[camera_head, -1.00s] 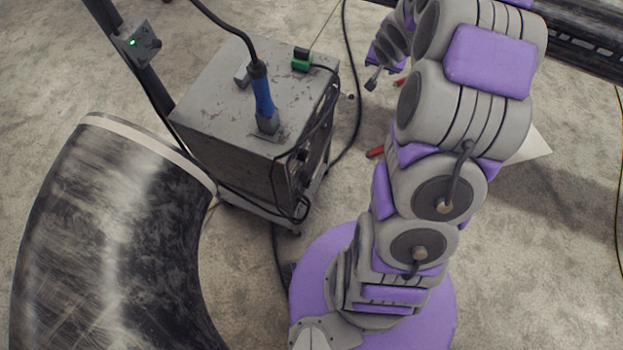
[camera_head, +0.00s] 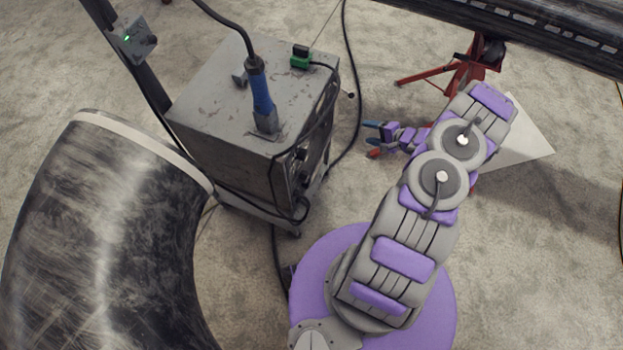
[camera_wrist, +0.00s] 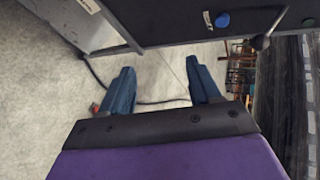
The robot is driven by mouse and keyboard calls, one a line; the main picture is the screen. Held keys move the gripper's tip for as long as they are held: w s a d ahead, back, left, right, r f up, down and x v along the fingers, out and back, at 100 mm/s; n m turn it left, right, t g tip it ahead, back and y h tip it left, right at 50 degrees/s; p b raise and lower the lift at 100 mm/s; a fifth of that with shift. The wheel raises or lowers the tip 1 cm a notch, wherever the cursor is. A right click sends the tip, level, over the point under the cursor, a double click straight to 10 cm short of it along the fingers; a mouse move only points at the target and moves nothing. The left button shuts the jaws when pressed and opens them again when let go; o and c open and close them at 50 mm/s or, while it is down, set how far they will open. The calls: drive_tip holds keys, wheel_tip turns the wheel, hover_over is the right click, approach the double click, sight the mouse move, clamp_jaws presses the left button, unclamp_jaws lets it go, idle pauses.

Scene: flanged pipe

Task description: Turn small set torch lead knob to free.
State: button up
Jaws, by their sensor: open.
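The grey scuffed welding set (camera_head: 225,90) stands on a low trolley left of my arm in the head view. Its right-hand face carries dark knobs or sockets (camera_head: 301,155), too small to tell apart. In the wrist view a dark panel (camera_wrist: 185,18) at the top shows a blue round knob (camera_wrist: 222,20) beside a small white label, and a dark protruding part (camera_wrist: 262,42) to its right. I cannot tell which is the torch lead knob. My gripper (camera_wrist: 163,86) is open and empty, apart from the panel. In the head view my gripper (camera_head: 376,130) points left towards that face.
A blue-handled torch (camera_head: 262,95) stands on the set's top, beside a green connector (camera_head: 301,60). A large pipe elbow (camera_head: 100,240) fills the left. A red stand (camera_head: 468,75) supports a dark pipe (camera_head: 550,30) behind. Cables cross the floor.

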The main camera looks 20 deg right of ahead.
drive_tip(key=s+a+f+m+y, duration=0.3)
drive_tip(key=s+a+f, duration=0.2)
drive_tip(key=s, duration=0.4)
drive_tip(key=m+t+y+b, duration=0.1)
drive_tip(key=m+t+y, duration=0.1)
drive_tip(key=m+y, duration=0.15)
approach(308, 178)
drive_tip(key=shift+y, duration=0.45)
drive_tip(key=x, duration=0.3)
drive_tip(key=b+x, duration=0.1)
drive_tip(key=x, duration=0.1)
drive_tip(key=f+b+x, duration=0.1)
drive_tip(key=x, duration=0.2)
drive_tip(key=shift+w+a+f, duration=0.1)
drive_tip(key=shift+w+a, duration=0.05)
drive_tip(key=shift+w, duration=0.3)
drive_tip(key=shift+c, duration=0.3)
drive_tip(key=c, duration=1)
